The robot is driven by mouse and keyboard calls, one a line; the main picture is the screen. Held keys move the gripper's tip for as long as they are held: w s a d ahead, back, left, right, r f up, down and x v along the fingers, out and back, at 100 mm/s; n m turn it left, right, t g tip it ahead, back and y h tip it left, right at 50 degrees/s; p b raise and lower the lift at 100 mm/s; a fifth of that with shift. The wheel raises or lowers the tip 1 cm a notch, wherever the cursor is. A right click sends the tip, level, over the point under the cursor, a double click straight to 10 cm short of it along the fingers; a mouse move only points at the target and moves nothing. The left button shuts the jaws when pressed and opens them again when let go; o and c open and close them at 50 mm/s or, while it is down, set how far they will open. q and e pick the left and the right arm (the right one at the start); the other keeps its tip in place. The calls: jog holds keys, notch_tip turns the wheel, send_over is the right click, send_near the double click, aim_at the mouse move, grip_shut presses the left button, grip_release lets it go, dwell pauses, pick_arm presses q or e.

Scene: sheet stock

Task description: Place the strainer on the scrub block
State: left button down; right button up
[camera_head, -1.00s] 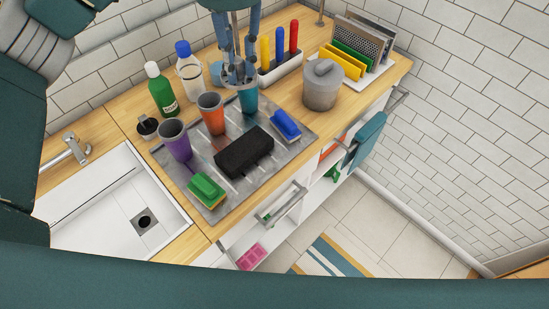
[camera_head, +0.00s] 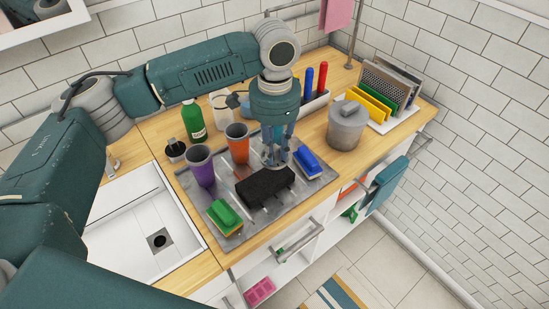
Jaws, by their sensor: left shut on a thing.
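My left gripper (camera_head: 274,157) points straight down and is shut on a small grey piece between its fingertips, which looks like the strainer (camera_head: 272,163), though it is mostly hidden by the fingers. It is just behind and above the black, rough block (camera_head: 265,186), which I take for the scrub block. This block lies flat on the grey metal drain tray (camera_head: 232,226), with its top bare. From this angle I cannot tell whether the strainer touches it. My right gripper is not in view.
Purple (camera_head: 201,168) and orange (camera_head: 238,145) cups stand behind. A grey lidded pot (camera_head: 346,127) is to the right, the sink (camera_head: 145,235) to the left.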

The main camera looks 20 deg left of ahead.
aim_at(275, 159)
pick_arm(q)
notch_tip(275, 159, down, 4)
jog(key=shift+r+p, duration=0.15)
jog(key=shift+p, duration=0.2)
jog(key=shift+f, duration=0.35)
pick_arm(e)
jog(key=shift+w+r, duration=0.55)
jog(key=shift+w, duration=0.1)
pick_arm(q)
jog(key=c, duration=1.5)
grip_release()
jog(key=shift+c, duration=0.2)
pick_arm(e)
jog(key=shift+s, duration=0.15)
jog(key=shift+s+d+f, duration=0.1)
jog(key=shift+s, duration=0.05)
